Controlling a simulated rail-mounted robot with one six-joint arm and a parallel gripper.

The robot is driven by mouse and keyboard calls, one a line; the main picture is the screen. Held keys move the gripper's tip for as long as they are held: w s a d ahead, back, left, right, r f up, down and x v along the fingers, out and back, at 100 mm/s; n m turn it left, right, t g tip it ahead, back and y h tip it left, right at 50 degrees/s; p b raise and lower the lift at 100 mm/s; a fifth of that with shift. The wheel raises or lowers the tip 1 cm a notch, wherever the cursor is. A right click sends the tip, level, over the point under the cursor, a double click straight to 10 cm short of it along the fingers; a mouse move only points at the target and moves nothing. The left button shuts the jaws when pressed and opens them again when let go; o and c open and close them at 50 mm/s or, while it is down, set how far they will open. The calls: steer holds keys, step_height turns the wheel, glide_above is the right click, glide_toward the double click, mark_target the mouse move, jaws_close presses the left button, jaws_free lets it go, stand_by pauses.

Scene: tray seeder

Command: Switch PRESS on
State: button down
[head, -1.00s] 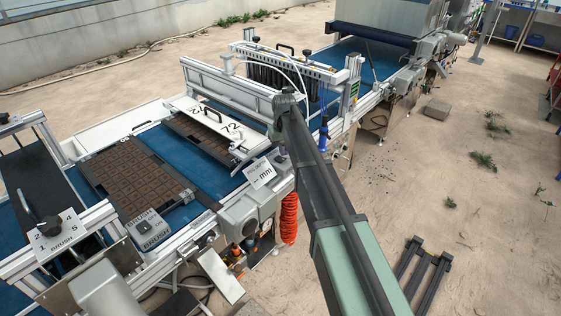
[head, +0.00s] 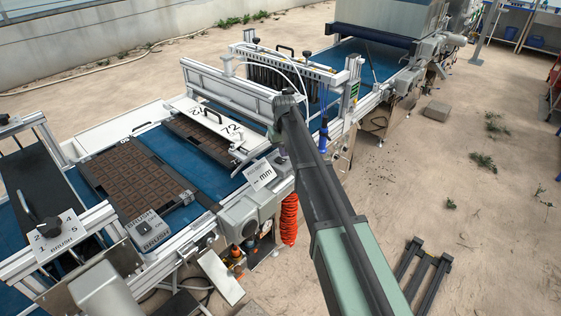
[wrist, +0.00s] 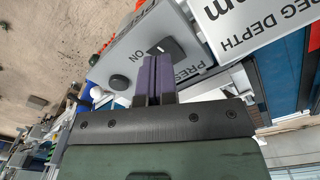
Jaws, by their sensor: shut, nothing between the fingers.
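The PRESS switch box (wrist: 140,55) is light grey and shows upside down in the wrist view. A dark switch (wrist: 172,47) sits on it next to the word ON, with the word PRESS nearer my gripper. My gripper (wrist: 153,60) is shut and empty. Its purple-grey fingertips are close to the switch and hide part of the face around it. I cannot tell whether they touch it. In the head view the switch is too small or hidden to make out, behind my arm.
The blue conveyor belt (head: 205,174) carries brown trays (head: 132,180). A metal frame with hoses (head: 290,65) rises behind. Open sandy ground lies right.

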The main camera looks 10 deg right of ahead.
mark_target(284, 160)
steer(key=shift+f+b, duration=1.35)
stand_by(1.0)
steer(key=shift+r, duration=0.1)
step_height(284, 160, up, 7)
steer(key=p, duration=0.7)
steer(key=shift+r, duration=0.1)
steer(key=s+m, duration=0.1)
steer(key=s, duration=3.2)
steer(key=shift+m, duration=0.3)
steer(key=shift+s, duration=0.1)
